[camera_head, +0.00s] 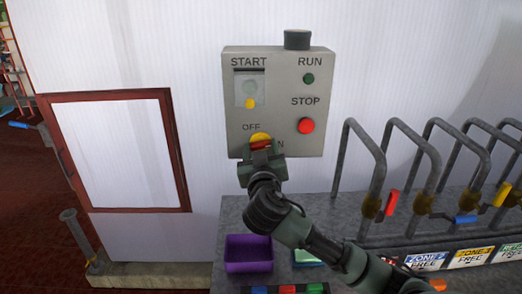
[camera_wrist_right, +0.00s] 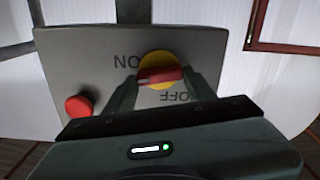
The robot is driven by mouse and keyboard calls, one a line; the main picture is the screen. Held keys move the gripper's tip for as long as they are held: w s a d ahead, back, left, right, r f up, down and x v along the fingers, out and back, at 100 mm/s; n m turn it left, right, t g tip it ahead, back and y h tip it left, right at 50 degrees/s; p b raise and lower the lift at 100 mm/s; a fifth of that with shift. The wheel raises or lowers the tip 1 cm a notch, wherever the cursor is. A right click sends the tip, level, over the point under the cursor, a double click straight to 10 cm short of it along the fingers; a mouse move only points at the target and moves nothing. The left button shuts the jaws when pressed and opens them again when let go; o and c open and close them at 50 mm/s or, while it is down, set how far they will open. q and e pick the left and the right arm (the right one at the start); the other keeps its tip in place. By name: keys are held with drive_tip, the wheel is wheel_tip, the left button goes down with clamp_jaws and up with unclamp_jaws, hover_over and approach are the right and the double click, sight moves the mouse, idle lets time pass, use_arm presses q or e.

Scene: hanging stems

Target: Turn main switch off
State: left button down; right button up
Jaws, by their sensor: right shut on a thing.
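The grey control box (camera_head: 275,102) is on the white wall in the head view. Its main switch is a yellow disc (camera_head: 260,138) with a red handle (camera_wrist_right: 160,76), between the OFF and ON labels. In the wrist view, which shows the labels upside down, the handle lies nearly level across the disc (camera_wrist_right: 160,63). My right gripper (camera_head: 262,150) is shut on the red handle, with a finger at each side, and covers part of the switch and the ON label in the head view. My left gripper is not in view.
The box also has a red STOP button (camera_head: 306,126), a green RUN light (camera_head: 308,79) and a START window (camera_head: 250,90). Below is a grey bench with a purple bin (camera_head: 249,253). Bent pipes with a red valve handle (camera_head: 392,202) stand at right.

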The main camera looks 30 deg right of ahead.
drive_tip(key=n+p, duration=0.1)
drive_tip(key=n, duration=0.2)
drive_tip(key=shift+n, duration=0.3)
drive_tip(key=n+p, duration=0.2)
drive_tip(key=n, duration=0.2)
drive_tip(key=shift+a+n, duration=0.1)
drive_tip(key=shift+n, duration=0.2)
drive_tip(key=n+p, duration=0.3)
drive_tip(key=n, duration=0.2)
drive_tip(key=shift+f+p, duration=0.1)
drive_tip(key=shift+p, duration=0.2)
drive_tip(key=shift+f+n+p, duration=0.15)
drive_tip(key=shift+n+p, duration=0.5)
drive_tip(key=shift+n, duration=0.55)
drive_tip(key=o, duration=1.4)
